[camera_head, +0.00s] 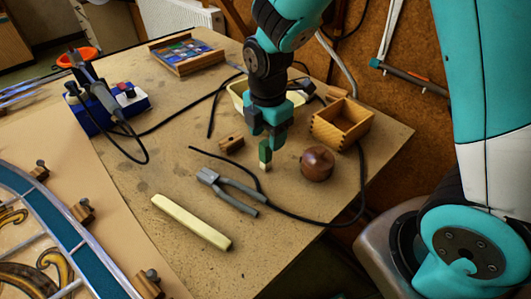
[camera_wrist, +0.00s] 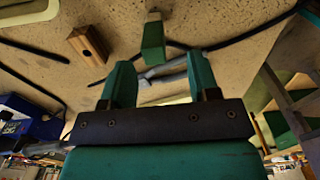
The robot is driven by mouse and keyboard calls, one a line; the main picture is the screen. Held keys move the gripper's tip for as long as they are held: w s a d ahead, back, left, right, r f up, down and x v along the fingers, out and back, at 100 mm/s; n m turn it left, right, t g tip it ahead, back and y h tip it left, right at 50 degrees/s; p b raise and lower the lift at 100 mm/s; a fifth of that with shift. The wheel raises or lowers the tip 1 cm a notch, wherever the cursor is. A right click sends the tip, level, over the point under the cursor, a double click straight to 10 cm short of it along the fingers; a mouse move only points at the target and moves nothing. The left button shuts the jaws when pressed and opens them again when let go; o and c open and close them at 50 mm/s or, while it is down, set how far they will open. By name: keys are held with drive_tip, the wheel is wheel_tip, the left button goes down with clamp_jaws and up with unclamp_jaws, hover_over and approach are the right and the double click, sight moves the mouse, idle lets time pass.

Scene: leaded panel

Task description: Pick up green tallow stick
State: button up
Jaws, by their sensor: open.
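The green tallow stick (camera_head: 265,151) is a short green piece with a pale end, on the worktable below my gripper. In the head view its pale end is lowest. In the wrist view the stick (camera_wrist: 152,46) shows just beyond the fingertips, roughly in line with the gap between them. My gripper (camera_head: 267,133) points down above the stick, with its fingers apart. The gripper (camera_wrist: 160,75) also shows empty in the wrist view. I cannot tell exactly how much height separates the fingertips from the stick.
A brown round knob (camera_head: 317,163) stands close to the right. A wooden block (camera_head: 231,143) and pliers (camera_head: 227,190) lie to the left, with a black cable around. An open wooden box (camera_head: 341,124) and a cream tray (camera_head: 238,92) are behind. A pale bar (camera_head: 191,221) lies in front.

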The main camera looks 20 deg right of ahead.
sight(264, 144)
drive_tip(key=shift+w+a+f+p, duration=0.15)
drive_tip(key=shift+f+p, duration=0.2)
drive_tip(key=shift+f, duration=1.2)
drive_tip(key=shift+w+a+f+p, duration=0.15)
drive_tip(key=shift+f+p, duration=0.15)
drive_tip(key=shift+f, duration=1.2)
drive_tip(key=shift+c, duration=0.4)
drive_tip(key=c, duration=0.9)
